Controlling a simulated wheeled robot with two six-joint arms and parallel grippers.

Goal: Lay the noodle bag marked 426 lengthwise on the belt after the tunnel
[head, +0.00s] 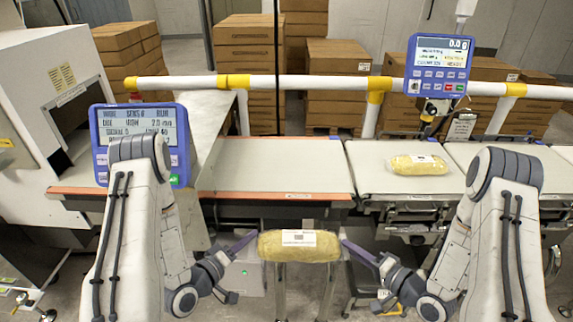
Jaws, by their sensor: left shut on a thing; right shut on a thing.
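A yellow noodle bag (299,246) with a white label hangs between my two grippers, in front of the belt's near edge and lying left to right. The number on its label is too small to read. My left gripper (250,243) is shut on the bag's left end. My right gripper (347,246) is shut on its right end. The tunnel (58,110) is the white housing at the left. The belt (275,168) after it is bare in the middle. A second noodle bag (418,165) lies on the weighing belt (375,185) at the right.
A blue-framed display (100,158) stands at the left, partly behind my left arm. Another display (438,66) reads 0.0 g at the right. A white and yellow rail (290,82) runs behind the belts, with stacked cartons (245,60) beyond it.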

